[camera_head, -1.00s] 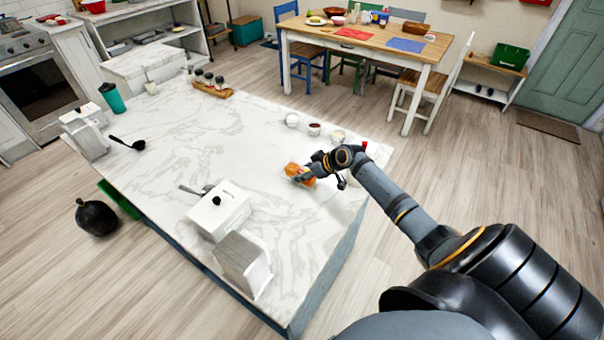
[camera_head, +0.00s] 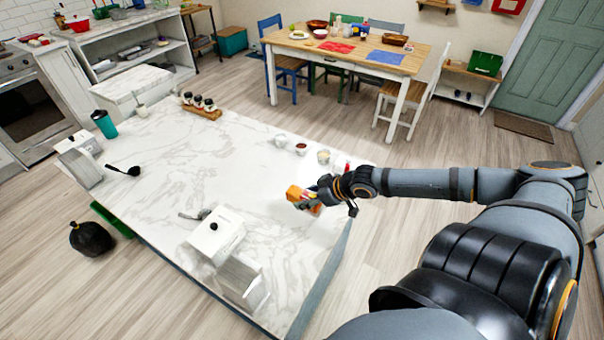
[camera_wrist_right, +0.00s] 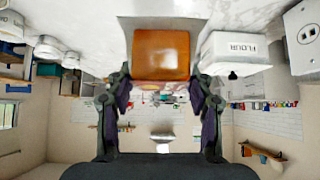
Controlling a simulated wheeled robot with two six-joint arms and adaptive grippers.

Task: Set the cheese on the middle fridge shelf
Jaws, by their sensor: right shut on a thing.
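The cheese is an orange block (camera_head: 301,196) in the head view, above the right end of the marble-topped island (camera_head: 205,160). My right gripper (camera_head: 312,197) is shut on it. In the right wrist view the cheese (camera_wrist_right: 161,54) sits between the two fingers of the right gripper (camera_wrist_right: 162,84), which touch its sides. Whether the cheese touches the counter is hard to tell. No fridge and no fridge shelf shows in either view. My left gripper is not in view.
A white canister (camera_head: 216,235) and a grey-white block (camera_head: 243,283) stand near the island's front edge. Several small bowls (camera_head: 301,148) sit behind the gripper. A dining table (camera_head: 345,52) with chairs stands at the back. Floor at the right of the island is clear.

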